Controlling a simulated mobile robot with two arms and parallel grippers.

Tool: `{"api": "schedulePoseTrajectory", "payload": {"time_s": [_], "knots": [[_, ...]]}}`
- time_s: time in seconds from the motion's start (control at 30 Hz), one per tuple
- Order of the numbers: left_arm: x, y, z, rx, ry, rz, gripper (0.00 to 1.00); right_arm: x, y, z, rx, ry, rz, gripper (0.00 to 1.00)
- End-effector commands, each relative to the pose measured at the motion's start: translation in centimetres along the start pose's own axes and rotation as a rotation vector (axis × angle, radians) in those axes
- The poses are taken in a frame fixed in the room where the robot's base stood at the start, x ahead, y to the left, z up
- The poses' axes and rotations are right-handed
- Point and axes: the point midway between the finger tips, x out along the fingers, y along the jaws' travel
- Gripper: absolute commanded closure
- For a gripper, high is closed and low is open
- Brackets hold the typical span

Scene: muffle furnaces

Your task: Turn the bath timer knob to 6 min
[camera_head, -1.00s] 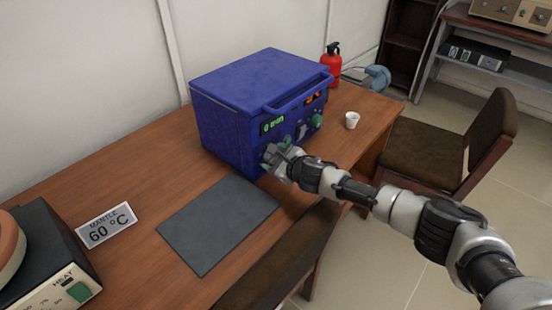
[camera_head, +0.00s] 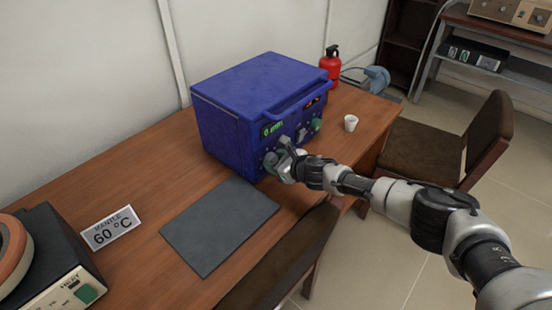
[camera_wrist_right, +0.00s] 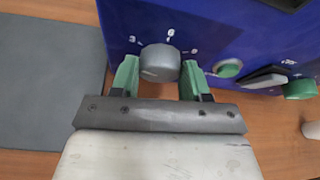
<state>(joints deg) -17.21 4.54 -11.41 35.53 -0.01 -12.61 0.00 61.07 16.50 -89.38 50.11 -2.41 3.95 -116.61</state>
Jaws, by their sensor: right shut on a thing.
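The blue bath (camera_head: 230,130) stands on the wooden table, its front panel facing right and toward me. Its green display (camera_head: 272,129) appears to read 0 min. The grey timer knob (camera_wrist_right: 160,63) shows in the right wrist view, with printed marks 3, 6 and 9 around it; the 6 is above it. My right gripper (camera_head: 279,160) is at the lower left of the panel. Its green fingers (camera_wrist_right: 160,76) are on either side of the knob, shut on it. The knob's pointer is not clear. My left gripper is out of view.
A green button (camera_wrist_right: 229,68), a grey switch and another green knob (camera_head: 316,124) sit right of the timer knob. A grey mat (camera_head: 220,225), a 60 °C sign (camera_head: 111,228) and a white cup (camera_head: 351,123) are on the table. A chair (camera_head: 440,150) stands at right.

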Motion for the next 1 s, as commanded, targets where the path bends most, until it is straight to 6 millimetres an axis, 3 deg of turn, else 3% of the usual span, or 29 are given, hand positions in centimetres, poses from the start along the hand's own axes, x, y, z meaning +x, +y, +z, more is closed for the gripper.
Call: {"api": "schedulePoseTrajectory", "payload": {"time_s": [0.5,1.0], "knots": [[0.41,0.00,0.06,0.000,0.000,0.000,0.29,0.04,-0.31,-0.14,0.251,0.000,0.103,0.78],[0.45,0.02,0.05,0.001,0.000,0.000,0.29,0.02,-0.36,-0.09,0.276,-0.001,0.112,0.78]]}}
